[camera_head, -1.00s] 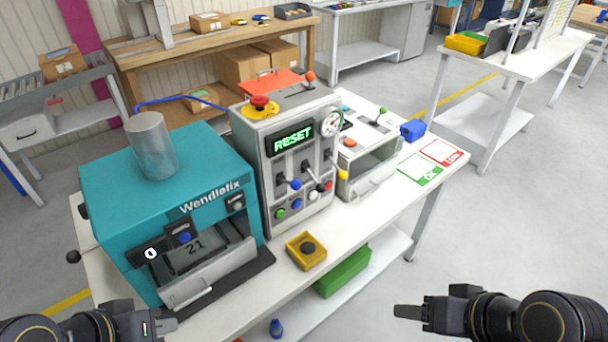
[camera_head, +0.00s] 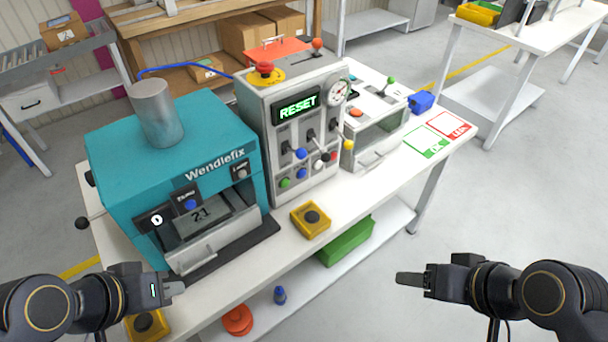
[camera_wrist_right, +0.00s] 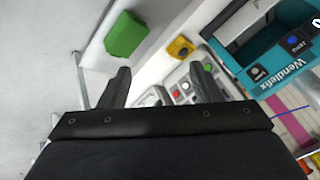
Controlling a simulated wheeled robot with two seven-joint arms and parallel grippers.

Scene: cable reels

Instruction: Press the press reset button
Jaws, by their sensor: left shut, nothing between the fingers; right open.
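The teal press (camera_head: 180,135), marked Wendlefix, stands at the left of the white bench. Its front has a blue button (camera_head: 190,204), labelled ZERO in the right wrist view (camera_wrist_right: 294,39), and a pale button (camera_head: 241,173). The grey control cabinet (camera_head: 290,80) shows RESET on its green-lit display (camera_head: 297,105). Below are small green, blue, white and red buttons (camera_head: 302,173) and levers. No button legibly reads reset. A yellow box with a black button (camera_head: 311,218) sits in front. My left gripper (camera_head: 174,288) is shut and empty before the press. My right gripper (camera_head: 410,279) is open and empty, right of the bench.
A red mushroom button (camera_head: 265,69) tops the cabinet. Another yellow box (camera_head: 147,325) is partly hidden by my left arm. The press's black lever knob (camera_head: 82,223) juts left. A green bin (camera_head: 345,242) is on the lower shelf.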

